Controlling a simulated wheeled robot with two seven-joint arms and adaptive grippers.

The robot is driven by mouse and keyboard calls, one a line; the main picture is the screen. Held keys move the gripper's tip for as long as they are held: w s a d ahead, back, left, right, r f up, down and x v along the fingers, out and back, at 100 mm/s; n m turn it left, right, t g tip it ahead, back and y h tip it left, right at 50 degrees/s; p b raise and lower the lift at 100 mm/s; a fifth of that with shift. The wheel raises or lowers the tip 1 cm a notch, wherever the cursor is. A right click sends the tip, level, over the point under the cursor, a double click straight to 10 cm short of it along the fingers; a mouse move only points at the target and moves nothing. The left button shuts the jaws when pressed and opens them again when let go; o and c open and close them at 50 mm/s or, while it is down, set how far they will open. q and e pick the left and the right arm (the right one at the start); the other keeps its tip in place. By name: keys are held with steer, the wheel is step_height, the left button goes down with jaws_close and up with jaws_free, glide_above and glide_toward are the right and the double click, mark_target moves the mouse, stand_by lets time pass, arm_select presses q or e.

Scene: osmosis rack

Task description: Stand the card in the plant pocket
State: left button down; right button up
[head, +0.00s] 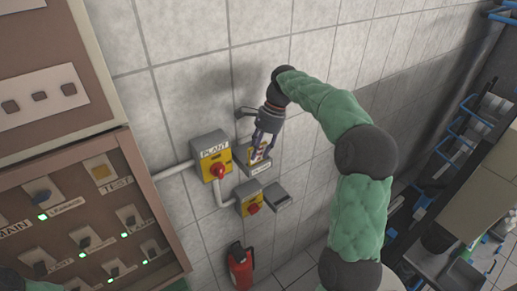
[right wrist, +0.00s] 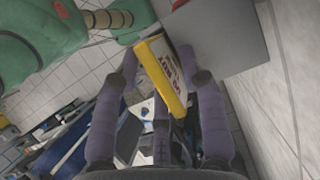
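My right gripper (head: 258,146) is at the wall, just right of the PLANT switch box (head: 213,154). It is shut on the card (head: 257,153), which is tilted and stands above the labelled plant pocket (head: 254,170). In the right wrist view the card (right wrist: 162,77) shows a yellow edge and a white face with red lettering, between the fingertips (right wrist: 160,58). The fingers hide part of the card in the head view. I cannot tell whether its lower edge is inside the pocket. My left gripper is not in view.
A second yellow switch box (head: 249,198) and another grey pocket (head: 278,196) are below. A fire extinguisher (head: 240,265) stands lower down. The brown control panel (head: 80,215) is at left. A grey panel (right wrist: 235,35) is close to the card in the wrist view.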

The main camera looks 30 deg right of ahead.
steer(key=shift+d+r, duration=0.2)
steer(key=shift+r, duration=0.4)
steer(key=v, duration=1.1)
